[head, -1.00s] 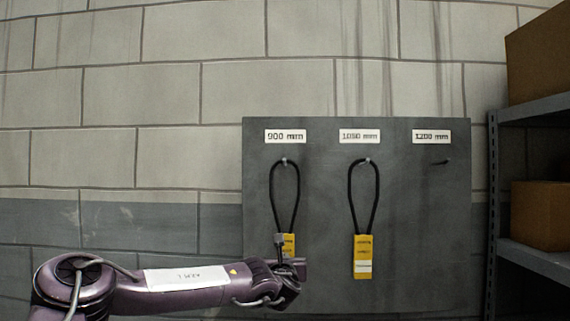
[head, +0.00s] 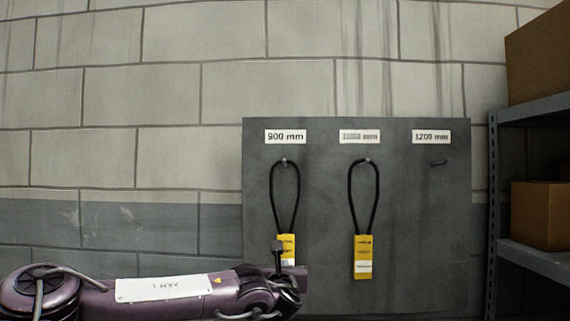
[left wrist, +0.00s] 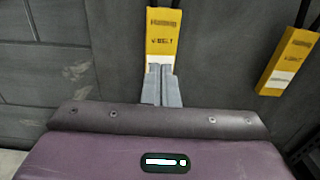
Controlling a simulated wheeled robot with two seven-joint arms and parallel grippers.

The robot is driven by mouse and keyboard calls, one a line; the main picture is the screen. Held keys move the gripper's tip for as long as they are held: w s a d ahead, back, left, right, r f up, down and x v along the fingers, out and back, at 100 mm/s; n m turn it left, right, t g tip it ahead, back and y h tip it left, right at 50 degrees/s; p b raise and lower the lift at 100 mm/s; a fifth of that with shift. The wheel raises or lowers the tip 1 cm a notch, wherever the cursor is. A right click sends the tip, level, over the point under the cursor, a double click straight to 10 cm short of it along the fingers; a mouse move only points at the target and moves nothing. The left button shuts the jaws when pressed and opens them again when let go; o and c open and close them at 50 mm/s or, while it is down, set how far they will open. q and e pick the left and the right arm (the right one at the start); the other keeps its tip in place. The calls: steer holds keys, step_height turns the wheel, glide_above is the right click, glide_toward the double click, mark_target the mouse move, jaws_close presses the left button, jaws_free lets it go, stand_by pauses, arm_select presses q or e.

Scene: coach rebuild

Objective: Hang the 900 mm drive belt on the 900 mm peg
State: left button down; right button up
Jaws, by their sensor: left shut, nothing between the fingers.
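A black drive belt (head: 272,196) hangs as a narrow loop from the peg (head: 284,161) under the "900 mm" label (head: 285,136). Its yellow tag (head: 289,243) hangs at the bottom of the loop and also shows in the left wrist view (left wrist: 163,38). My left gripper (head: 278,246) is shut and empty, in front of the tag's lower part. In the left wrist view its grey fingers (left wrist: 160,74) are together and overlap the tag's lower end; I cannot tell whether they touch it. My right gripper is out of view.
A second belt with a yellow tag (head: 363,255) hangs on the middle peg (head: 367,160). The peg under "1200 mm" (head: 438,162) is bare. The grey board (head: 420,240) is on a block wall. A metal shelf (head: 540,258) with boxes stands at the right.

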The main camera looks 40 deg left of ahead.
arm_select(q)
steer(key=v, duration=0.2)
steer(key=shift+s+d, duration=0.25)
steer(key=shift+s, duration=0.1)
steer(key=shift+f, duration=0.1)
stand_by(0.5)
